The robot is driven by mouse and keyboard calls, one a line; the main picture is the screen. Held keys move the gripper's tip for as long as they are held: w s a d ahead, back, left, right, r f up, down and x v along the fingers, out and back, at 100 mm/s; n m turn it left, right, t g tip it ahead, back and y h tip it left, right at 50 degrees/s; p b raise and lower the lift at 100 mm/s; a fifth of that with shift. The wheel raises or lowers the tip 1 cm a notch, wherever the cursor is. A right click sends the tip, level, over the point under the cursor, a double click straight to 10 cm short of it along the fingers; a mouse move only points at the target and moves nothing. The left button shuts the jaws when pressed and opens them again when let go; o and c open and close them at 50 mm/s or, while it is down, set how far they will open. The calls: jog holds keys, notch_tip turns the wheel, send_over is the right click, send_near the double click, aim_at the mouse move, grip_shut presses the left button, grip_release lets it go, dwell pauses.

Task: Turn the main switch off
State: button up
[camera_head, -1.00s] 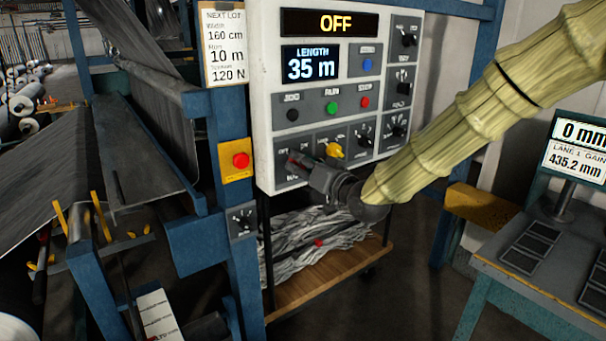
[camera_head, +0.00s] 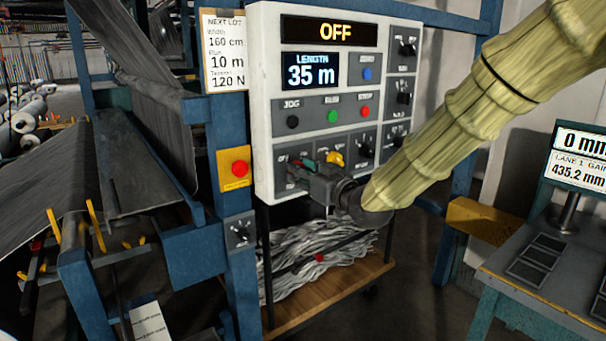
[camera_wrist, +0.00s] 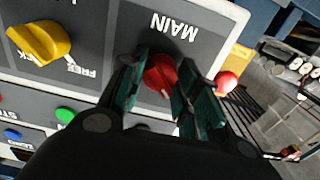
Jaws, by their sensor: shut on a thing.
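The main switch is a red knob (camera_wrist: 158,76) on a grey plate marked MAIN, at the lower left of the white control panel (camera_head: 262,100). In the wrist view my gripper (camera_wrist: 163,72) has its teal fingers on either side of the knob and is shut on it. In the head view my gripper (camera_head: 303,168) reaches the panel's lower left corner and largely hides the knob. The display (camera_head: 335,31) at the top of the panel reads OFF. How far the knob is turned is hard to tell.
A yellow knob (camera_wrist: 38,42) sits beside the main switch. A red button on a yellow box (camera_head: 240,168) is just left of the panel. A wooden cart (camera_head: 330,290) with grey scraps stands below. A bench with a screen (camera_head: 575,165) is at right.

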jog(key=o, duration=1)
jog(key=shift+o, duration=0.2)
jog(key=shift+d, duration=0.1)
jog(key=v, duration=1.2)
jog(key=shift+f, duration=0.1)
